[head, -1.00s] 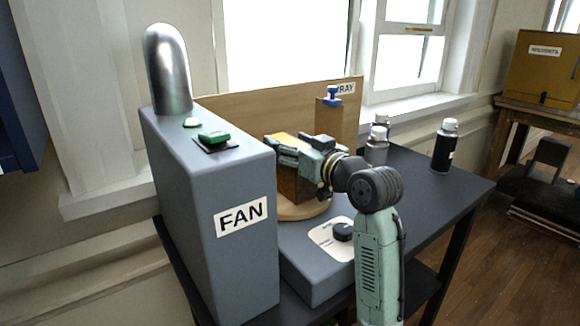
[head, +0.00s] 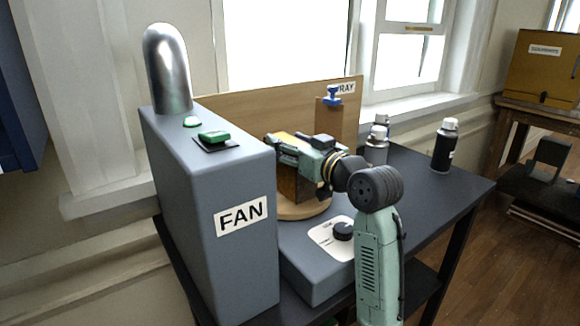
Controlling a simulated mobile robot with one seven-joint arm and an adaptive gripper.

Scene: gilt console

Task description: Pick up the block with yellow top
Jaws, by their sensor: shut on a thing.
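The block with the yellow top (head: 286,182) is a brown block on a round wooden disc (head: 303,211) behind the fan box. A strip of its yellow top shows beside my gripper. My gripper (head: 287,148) reaches in from the right and is shut on the block. My gripper and wrist hide much of the block's top and right side. I cannot tell whether the block's underside touches the disc.
The grey fan box (head: 243,260) with a metal dome and green switch stands close on the left. A low panel with a black knob (head: 342,231) lies in front. A wooden post with a blue tap (head: 333,95) and several bottles (head: 445,145) stand behind and right.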

